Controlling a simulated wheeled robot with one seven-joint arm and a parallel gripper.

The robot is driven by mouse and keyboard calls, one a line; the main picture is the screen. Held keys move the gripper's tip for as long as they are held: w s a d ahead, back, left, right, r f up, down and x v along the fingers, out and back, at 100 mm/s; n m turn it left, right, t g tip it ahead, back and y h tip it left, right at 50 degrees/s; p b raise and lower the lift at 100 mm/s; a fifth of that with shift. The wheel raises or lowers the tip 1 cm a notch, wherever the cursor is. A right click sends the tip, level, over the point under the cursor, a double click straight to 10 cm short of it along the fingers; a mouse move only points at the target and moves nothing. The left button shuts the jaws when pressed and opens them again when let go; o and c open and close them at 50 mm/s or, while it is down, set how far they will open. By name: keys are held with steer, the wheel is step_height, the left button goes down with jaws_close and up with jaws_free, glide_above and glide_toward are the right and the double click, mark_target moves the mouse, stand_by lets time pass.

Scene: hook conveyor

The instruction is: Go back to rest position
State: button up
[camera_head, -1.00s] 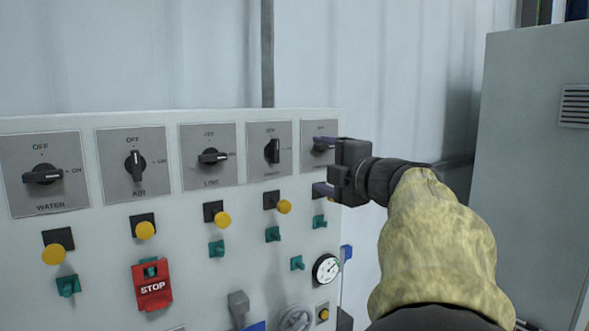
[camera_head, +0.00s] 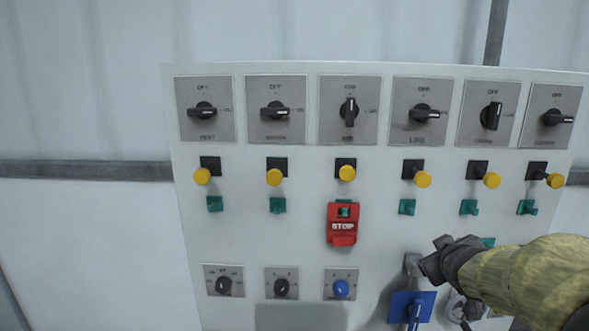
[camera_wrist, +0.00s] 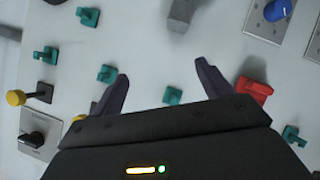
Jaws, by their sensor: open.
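My gripper (camera_head: 434,260) is in front of the lower right part of the control panel (camera_head: 260,235) in the head view, beside a grey lever (camera_head: 413,262) and above a blue part (camera_head: 411,306). In the wrist view my gripper (camera_wrist: 162,72) has its two dark fingers spread, with nothing held between them. A teal switch (camera_wrist: 172,95) shows in the gap, on the panel behind. My forearm in its yellowish sleeve comes in from the lower right and hides part of the panel there.
A row of black rotary knobs (camera_head: 349,110) runs along the panel's top, above yellow buttons (camera_head: 347,173) and teal switches (camera_head: 278,205). A red STOP cover (camera_head: 342,226) sits mid-panel. A blue knob (camera_head: 341,288) is below it. The wall (camera_head: 80,245) to the left is bare.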

steer(key=s+a+f+m+g+y, duration=0.3)
steer(key=s+a+f+g, duration=0.6)
steer(key=s+a+f, duration=0.7)
step_height(320, 180, down, 3)
steer(key=shift+a+f+m, duration=0.15)
steer(key=shift+a+m, duration=0.1)
steer(key=shift+m, duration=0.05)
stand_by(0.7)
